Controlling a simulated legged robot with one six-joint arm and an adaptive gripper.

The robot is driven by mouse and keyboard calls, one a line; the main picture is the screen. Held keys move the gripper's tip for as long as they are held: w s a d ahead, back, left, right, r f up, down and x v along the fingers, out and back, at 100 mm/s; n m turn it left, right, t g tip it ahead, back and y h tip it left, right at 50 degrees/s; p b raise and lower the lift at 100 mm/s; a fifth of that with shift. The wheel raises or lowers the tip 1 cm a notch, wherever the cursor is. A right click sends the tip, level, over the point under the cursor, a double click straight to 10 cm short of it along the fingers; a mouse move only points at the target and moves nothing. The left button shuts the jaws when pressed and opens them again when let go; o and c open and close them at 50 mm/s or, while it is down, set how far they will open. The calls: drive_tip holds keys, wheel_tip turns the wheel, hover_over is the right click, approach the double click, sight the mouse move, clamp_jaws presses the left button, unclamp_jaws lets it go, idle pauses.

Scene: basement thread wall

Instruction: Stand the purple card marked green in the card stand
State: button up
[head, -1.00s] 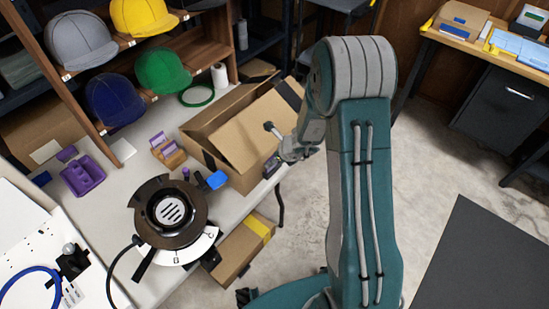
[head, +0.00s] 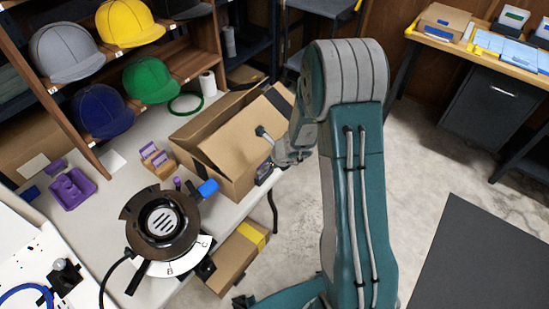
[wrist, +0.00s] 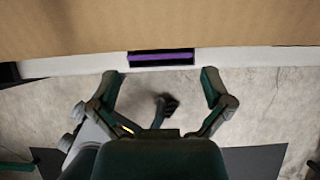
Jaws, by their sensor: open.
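In the wrist view, a thin purple strip (wrist: 161,57), which looks like a card's edge, lies in a dark holder (wrist: 133,66) at the table's edge. The same dark holder (head: 265,173) shows beside the cardboard box in the head view. Any marking on the card is unreadable. My gripper (wrist: 157,84) is open and empty, its fingers spread either side of the strip's line and short of it. In the head view the gripper is mostly hidden by my arm. A small wooden stand (head: 158,164) holds upright purple cards (head: 150,150).
The open cardboard box (head: 235,128) stands close to my gripper. Caps fill the shelf (head: 185,70) behind. Another box (head: 238,258) lies below the table edge.

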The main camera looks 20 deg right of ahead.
drive_tip(key=v, duration=1.1)
drive_tip(key=s+a+r+n, duration=0.3)
drive_tip(key=s+r+n, duration=0.1)
drive_tip(key=r+n, duration=0.3)
drive_tip(key=s+a+r+n, duration=0.3)
drive_tip(key=s+r+n, duration=0.1)
drive_tip(key=r+n, duration=0.25)
drive_tip(key=s+d+r+n+h, duration=0.1)
drive_tip(key=s+r+n+h, duration=0.1)
drive_tip(key=s+r+n, duration=0.2)
drive_tip(key=s+d+r+n+h, duration=0.1)
drive_tip(key=s+r+n, duration=0.3)
drive_tip(key=s+n, duration=0.6)
drive_tip(key=shift+n+h, duration=0.4)
drive_tip(key=shift+n, duration=0.35)
drive_tip(key=shift+d, duration=0.1)
